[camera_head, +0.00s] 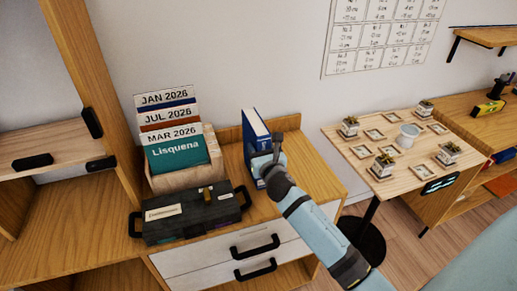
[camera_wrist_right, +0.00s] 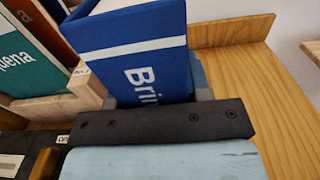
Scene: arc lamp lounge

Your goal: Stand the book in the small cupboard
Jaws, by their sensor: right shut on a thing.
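A blue book (camera_head: 255,134) with a white band stands upright at the back of the wooden drawer cabinet (camera_head: 311,184). In the right wrist view the book (camera_wrist_right: 135,40) fills the upper middle, with white lettering on it. My right gripper (camera_head: 266,163) is shut on the book, at its near side; its dark jaw (camera_wrist_right: 155,122) crosses the right wrist view in front of the book. Whether the book touches the top is hidden. A wooden unit (camera_head: 65,205) with black handles stands at the left; I cannot tell whether it is the small cupboard. My left gripper is not in view.
A wooden box of upright folders (camera_head: 178,150) stands left of the book. A black case (camera_head: 190,214) lies in front of it. The cabinet top is bare to the right. A table with small potted plants (camera_head: 360,150) stands further right.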

